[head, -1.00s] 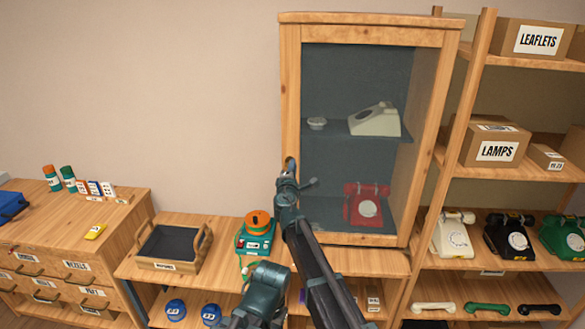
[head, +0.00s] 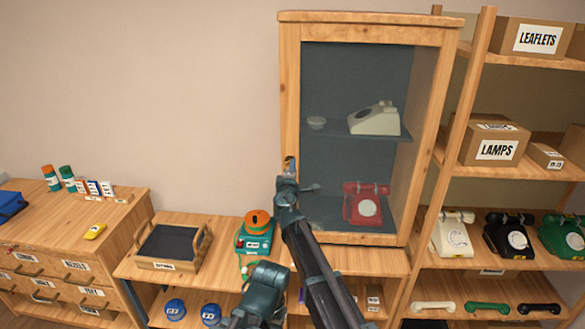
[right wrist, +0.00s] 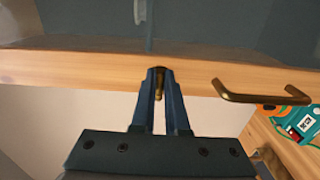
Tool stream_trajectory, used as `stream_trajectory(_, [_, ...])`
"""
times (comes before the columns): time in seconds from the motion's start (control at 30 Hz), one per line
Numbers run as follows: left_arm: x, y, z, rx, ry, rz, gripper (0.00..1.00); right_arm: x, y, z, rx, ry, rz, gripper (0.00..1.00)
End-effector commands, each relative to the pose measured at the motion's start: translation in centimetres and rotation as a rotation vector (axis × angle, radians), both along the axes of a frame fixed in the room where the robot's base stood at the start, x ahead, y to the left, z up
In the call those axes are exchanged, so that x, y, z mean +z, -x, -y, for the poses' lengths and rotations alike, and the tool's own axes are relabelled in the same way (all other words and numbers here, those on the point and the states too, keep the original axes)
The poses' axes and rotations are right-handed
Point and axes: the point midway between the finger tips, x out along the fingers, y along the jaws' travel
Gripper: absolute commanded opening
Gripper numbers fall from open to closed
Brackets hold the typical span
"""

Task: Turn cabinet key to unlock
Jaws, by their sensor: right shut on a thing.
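The wooden display cabinet (head: 291,90) has a glass door and stands on a low bench. My right gripper (head: 290,172) is at the left edge of its door frame. In the right wrist view, the gripper (right wrist: 158,80) is shut on a small brass key (right wrist: 158,92) at the wooden frame (right wrist: 70,70). The fingers hide most of the key, and I cannot see how far it is turned. A brass handle (right wrist: 262,98) is on the same frame, beside the fingers.
A red phone (head: 355,208) and a cream phone (head: 374,119) stand inside the cabinet. A green device with an orange top (head: 256,235) and a tray (head: 170,265) are on the bench. Shelves with phones and boxes (head: 495,148) stand at right.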

Motion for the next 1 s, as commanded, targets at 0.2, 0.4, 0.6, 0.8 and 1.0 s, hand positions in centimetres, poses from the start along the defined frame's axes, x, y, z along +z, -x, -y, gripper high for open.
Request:
stream_trajectory(0.2, [0.0, 0.0, 0.0, 0.000, 0.000, 0.000, 0.50, 0.0, 0.0, 0.1, -0.001, -0.002, -0.001, 0.33])
stream_trajectory(0.4, [0.0, 0.0, 0.0, 0.000, 0.000, 0.000, 0.50, 0.0, 0.0, 0.0, -0.001, -0.001, 0.000, 0.42])
stream_trajectory(0.6, [0.0, 0.0, 0.0, 0.000, 0.000, 0.000, 0.50, 0.0, 0.1, 0.0, 0.000, 0.000, 0.000, 0.42])
stream_trajectory(0.8, [0.0, 0.0, 0.0, 0.000, 0.000, 0.000, 0.50, 0.0, 1.3, 0.3, -0.001, 0.000, 0.000, 0.42])
stream_trajectory(1.0, [0.0, 0.0, 0.0, 0.000, 0.000, 0.000, 0.50, 0.0, 4.0, 0.8, -0.004, 0.000, 0.000, 0.42])
